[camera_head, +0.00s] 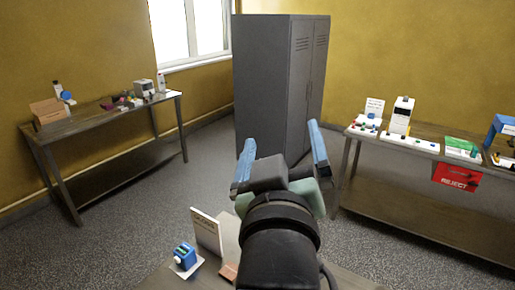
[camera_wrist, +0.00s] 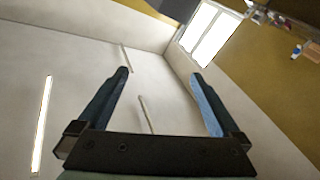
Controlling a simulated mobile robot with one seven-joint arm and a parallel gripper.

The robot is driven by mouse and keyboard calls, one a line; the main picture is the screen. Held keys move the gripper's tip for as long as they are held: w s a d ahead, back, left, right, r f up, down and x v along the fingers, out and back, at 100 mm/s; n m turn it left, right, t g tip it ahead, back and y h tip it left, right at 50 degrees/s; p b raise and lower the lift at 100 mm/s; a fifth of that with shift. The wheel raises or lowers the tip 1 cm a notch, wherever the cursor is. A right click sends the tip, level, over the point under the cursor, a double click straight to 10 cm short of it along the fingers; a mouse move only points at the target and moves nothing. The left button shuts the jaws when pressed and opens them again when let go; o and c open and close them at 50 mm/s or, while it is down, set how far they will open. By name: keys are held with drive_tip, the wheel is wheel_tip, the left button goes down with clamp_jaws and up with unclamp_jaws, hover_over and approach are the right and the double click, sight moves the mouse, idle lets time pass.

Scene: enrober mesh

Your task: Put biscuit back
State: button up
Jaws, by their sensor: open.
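My gripper (camera_head: 281,140) is raised in the middle of the head view, with its two blue fingers spread wide and nothing between them. In the wrist view my gripper (camera_wrist: 160,73) is also open and empty, pointing toward the ceiling and window. I cannot make out a biscuit for certain in either view. A small brown piece (camera_head: 229,271) lies on the near table (camera_head: 185,276), partly beside my arm; I cannot tell what it is. My arm hides part of that table.
The near table holds a white card (camera_head: 207,232) and a blue device (camera_head: 184,256). The right bench (camera_head: 400,165) carries a white machine (camera_head: 400,115), trays and a red REJECT bin (camera_head: 456,177). A grey locker (camera_head: 275,85) and a cluttered left table (camera_head: 85,121) stand behind. Open floor lies between.

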drive_tip(key=s+a+r+m+t, duration=0.1)
drive_tip(key=s+r+t, duration=0.3)
drive_tip(key=r, duration=0.6)
drive_tip(key=s+a+r+m+t+y, duration=0.1)
drive_tip(key=s+r+t, duration=0.3)
drive_tip(key=s+r, duration=0.4)
wheel_tip(320, 180, up, 2)
drive_tip(key=shift+a+m, duration=0.6)
